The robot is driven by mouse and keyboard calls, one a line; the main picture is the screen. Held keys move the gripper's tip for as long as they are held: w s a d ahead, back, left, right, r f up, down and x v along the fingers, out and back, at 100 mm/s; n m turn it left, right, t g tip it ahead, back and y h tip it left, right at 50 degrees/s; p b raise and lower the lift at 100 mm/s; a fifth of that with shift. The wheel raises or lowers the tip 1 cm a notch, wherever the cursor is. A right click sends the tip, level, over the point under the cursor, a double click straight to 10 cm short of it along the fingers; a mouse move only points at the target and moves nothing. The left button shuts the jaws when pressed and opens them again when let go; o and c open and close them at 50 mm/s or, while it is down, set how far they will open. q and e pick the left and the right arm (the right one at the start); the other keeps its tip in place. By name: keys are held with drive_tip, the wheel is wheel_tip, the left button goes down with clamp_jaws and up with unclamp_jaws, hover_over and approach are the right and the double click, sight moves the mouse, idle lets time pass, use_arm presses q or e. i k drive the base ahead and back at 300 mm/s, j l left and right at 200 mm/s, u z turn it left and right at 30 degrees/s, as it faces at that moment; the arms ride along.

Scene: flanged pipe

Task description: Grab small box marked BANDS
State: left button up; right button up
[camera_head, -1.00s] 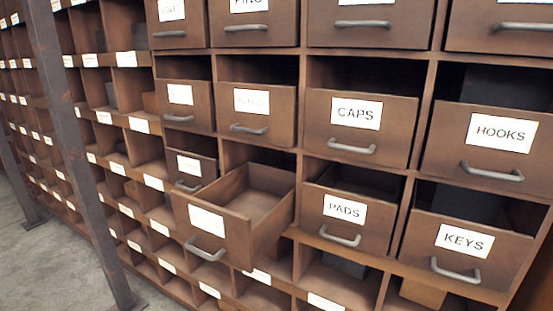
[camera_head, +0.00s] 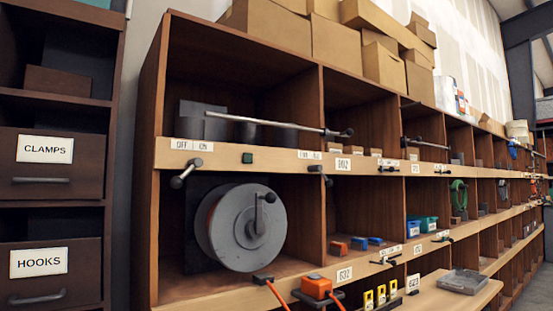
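No box marked BANDS can be read in the current head view. The drawers that show at the left are marked CLAMPS (camera_head: 45,168) and HOOKS (camera_head: 40,275); both have metal pull handles. Neither of my grippers shows in the head view.
A wooden shelf unit (camera_head: 150,120) fills the middle and right. It holds a grey reel (camera_head: 240,228), small blue bins (camera_head: 420,225) and orange blocks (camera_head: 335,248). Cardboard boxes (camera_head: 270,38) stand on top. A grey tray (camera_head: 462,281) lies on a wooden surface at lower right.

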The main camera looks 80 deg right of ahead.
sight(329, 147)
drive_tip(key=k+z, duration=0.15)
drive_tip(key=z, duration=0.2)
drive_tip(key=k+z, duration=0.1)
drive_tip(key=z, duration=0.3)
drive_tip(key=k+l+z, duration=0.15)
drive_tip(key=z, duration=2.1)
